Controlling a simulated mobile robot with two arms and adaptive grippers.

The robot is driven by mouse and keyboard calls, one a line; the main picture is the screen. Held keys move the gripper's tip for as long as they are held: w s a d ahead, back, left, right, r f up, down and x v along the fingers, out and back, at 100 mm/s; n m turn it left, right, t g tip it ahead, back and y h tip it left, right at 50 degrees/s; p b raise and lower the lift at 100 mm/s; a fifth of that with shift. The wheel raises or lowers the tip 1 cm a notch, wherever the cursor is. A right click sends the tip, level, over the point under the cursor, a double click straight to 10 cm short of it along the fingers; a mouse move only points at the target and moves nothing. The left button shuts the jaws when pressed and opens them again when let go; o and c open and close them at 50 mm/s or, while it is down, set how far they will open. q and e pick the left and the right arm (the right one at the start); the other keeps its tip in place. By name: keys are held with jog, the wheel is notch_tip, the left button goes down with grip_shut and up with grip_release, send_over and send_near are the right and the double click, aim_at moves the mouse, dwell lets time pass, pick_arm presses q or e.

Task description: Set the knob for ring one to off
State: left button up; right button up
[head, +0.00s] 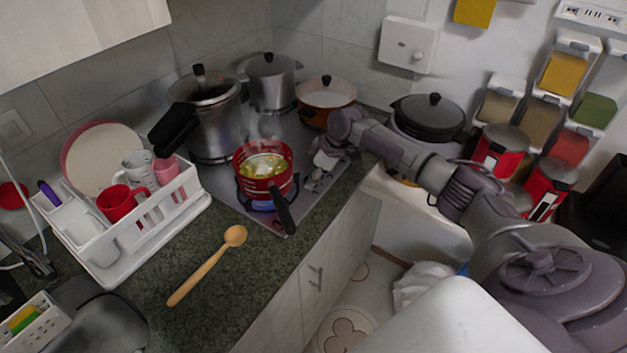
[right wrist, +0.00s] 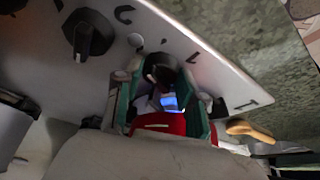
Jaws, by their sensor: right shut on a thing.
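The stove top (head: 222,184) is a light metal plate on the counter. A red pot (head: 268,189) stands over a ring with a blue flame (head: 262,205). My right gripper (head: 322,172) is at the stove's right-hand edge. In the right wrist view, my right gripper (right wrist: 159,76) is shut on a black knob (right wrist: 160,66), one finger on each side. Another black knob (right wrist: 84,37) with a white mark sits on the panel (right wrist: 140,58) at upper left. Which ring the held knob serves cannot be told. My left gripper is not in view.
Several other pots stand on the stove, including a pressure cooker (head: 211,115) and an orange pan (head: 327,96). A wooden spoon (head: 208,265) lies on the counter (head: 225,295). A dish rack (head: 150,230) stands at left. A black lidded pot (head: 428,115) is behind my right arm.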

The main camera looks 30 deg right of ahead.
jog(key=n+b, duration=0.1)
jog(key=n, duration=0.1)
jog(key=n+g+y+b, duration=0.1)
jog(key=n+b, duration=0.1)
jog(key=n+g+b, duration=0.1)
jog(key=n+b, duration=0.1)
jog(key=shift+w+f, duration=0.2)
jog(key=shift+f, duration=0.05)
jog(key=n+g+b, duration=0.1)
jog(key=n+b, duration=0.2)
jog(key=n, duration=0.1)
jog(key=shift+w+d+n+g+y+b, duration=0.1)
jog(key=shift+w+n+g+y+b, duration=0.05)
jog(key=shift+n+g+y+b, duration=0.2)
jog(key=shift+r+n+g+b, duration=0.15)
jog(key=shift+n+g+b, duration=0.3)
jog(key=shift+n+b, duration=0.4)
jog(key=o, duration=1.1)
jog(key=shift+o, duration=0.2)
jog(key=shift+r, duration=0.15)
jog(key=v, duration=1.1)
jog(key=shift+r, duration=0.45)
